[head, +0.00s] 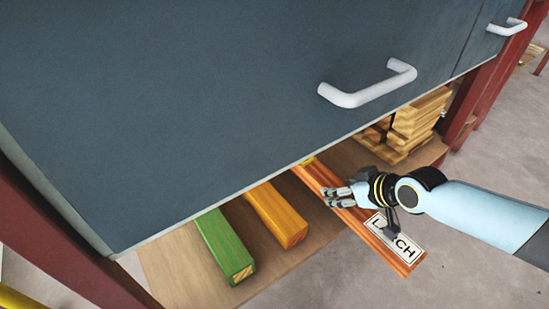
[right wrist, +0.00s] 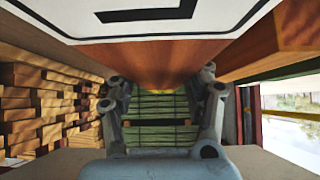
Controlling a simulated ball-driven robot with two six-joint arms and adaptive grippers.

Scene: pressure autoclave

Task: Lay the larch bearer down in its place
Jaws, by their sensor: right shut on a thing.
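The larch bearer (head: 402,264) is a long reddish-orange wooden bar with a white label; the letters "L" and "CH" show and my gripper hides the middle. My right gripper (head: 338,197) is shut on it. The bearer slants from the lower right toward the far left, its far end passing under the blue-grey panel. In the right wrist view the bearer (right wrist: 160,58) and its label fill the top, with the gripper fingers (right wrist: 165,95) either side. A wooden shelf (head: 165,270) lies below. I cannot tell whether the bearer touches it. My left gripper is not in view.
A green bar (head: 222,246) and an orange-yellow bar (head: 275,215) lie on the shelf left of the bearer. Stacked timber (head: 420,115) stands at the right. The blue-grey panel (head: 220,100) with a white handle (head: 368,88) overhangs the shelf. A dark red post (head: 80,245) stands left.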

